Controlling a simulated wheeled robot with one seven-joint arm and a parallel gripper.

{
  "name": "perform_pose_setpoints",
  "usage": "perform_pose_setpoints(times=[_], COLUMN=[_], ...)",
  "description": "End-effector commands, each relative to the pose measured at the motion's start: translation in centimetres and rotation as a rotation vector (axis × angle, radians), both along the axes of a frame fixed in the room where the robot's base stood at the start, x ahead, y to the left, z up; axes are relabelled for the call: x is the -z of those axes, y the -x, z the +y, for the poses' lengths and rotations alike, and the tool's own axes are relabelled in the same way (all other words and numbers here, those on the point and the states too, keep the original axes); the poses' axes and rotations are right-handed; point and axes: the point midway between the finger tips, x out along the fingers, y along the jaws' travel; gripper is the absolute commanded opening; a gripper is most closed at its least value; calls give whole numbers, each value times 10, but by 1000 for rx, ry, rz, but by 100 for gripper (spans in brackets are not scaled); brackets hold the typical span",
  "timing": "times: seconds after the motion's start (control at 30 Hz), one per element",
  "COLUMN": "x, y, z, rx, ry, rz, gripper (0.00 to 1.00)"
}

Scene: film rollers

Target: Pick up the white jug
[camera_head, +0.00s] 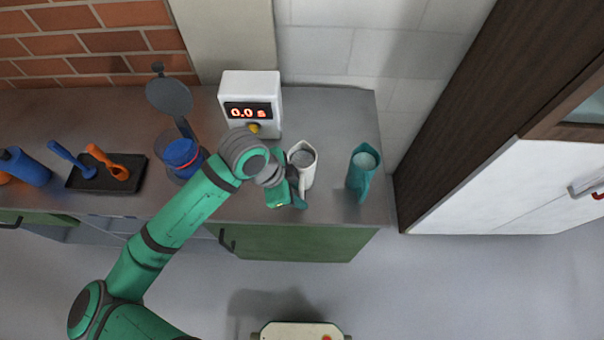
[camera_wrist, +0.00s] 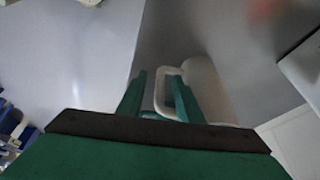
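The white jug (camera_head: 307,174) stands upright on the grey counter (camera_head: 330,118), right of my gripper (camera_head: 289,192). In the wrist view, the jug's pale body (camera_wrist: 206,88) is beyond the right finger, with its loop handle in front. My gripper (camera_wrist: 158,98) has its two green fingers apart, one on each side of part of the handle. A gap shows between the left finger and the handle. The right finger overlaps the handle in the picture; I cannot tell whether it touches. The jug's lower left side is partly hidden by my gripper in the head view.
A teal jug (camera_head: 363,172) stands to the right, near the counter's right end. A white timer box (camera_head: 249,93) reading 0.0 s is behind. Left are a blue container (camera_head: 182,155) in a dark stand and a black tray (camera_head: 88,181) with blue and orange tools.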

Motion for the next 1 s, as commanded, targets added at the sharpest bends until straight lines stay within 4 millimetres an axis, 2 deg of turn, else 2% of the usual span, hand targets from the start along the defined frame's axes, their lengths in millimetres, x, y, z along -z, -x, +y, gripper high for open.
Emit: perform_pose_setpoints(times=[0.17,0.3,1.0], x=[0,0,-1], y=[0,0,0], z=[-1,-2,0], rx=[3,4,1], ry=[0,1,1], rz=[0,-1,-1], gripper=[32,0,0])
